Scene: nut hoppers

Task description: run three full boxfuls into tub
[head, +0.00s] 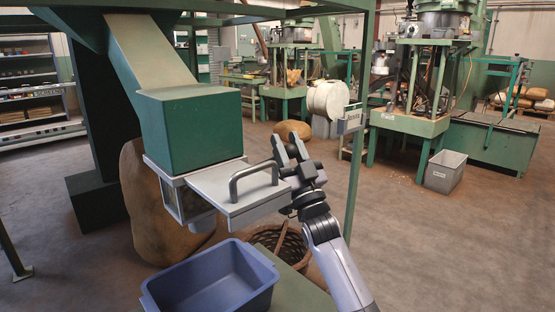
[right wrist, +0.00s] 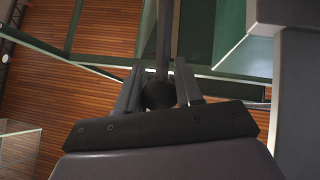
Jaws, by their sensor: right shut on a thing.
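The green hopper box (head: 195,130) hangs under a sloping chute. Below it a small metal-framed box with a window (head: 178,200) shows; I cannot tell what is inside. A flat grey slide plate (head: 225,188) sticks out from the frame to the right, with a dark bar handle (head: 237,180) on top. My right gripper (head: 285,155) is shut on the handle's right end; in the right wrist view a dark bar (right wrist: 165,50) stands between the fingers. The blue tub (head: 270,275) sits below the plate, and its visible inside looks empty. My left gripper is out of view.
A wicker basket (head: 290,245) and a large brown sack (head: 150,225) stand behind the tub. A green post (head: 362,150) rises close to the right of my gripper. A grey bin (head: 445,172) and green machines are farther off. Floor at the right is clear.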

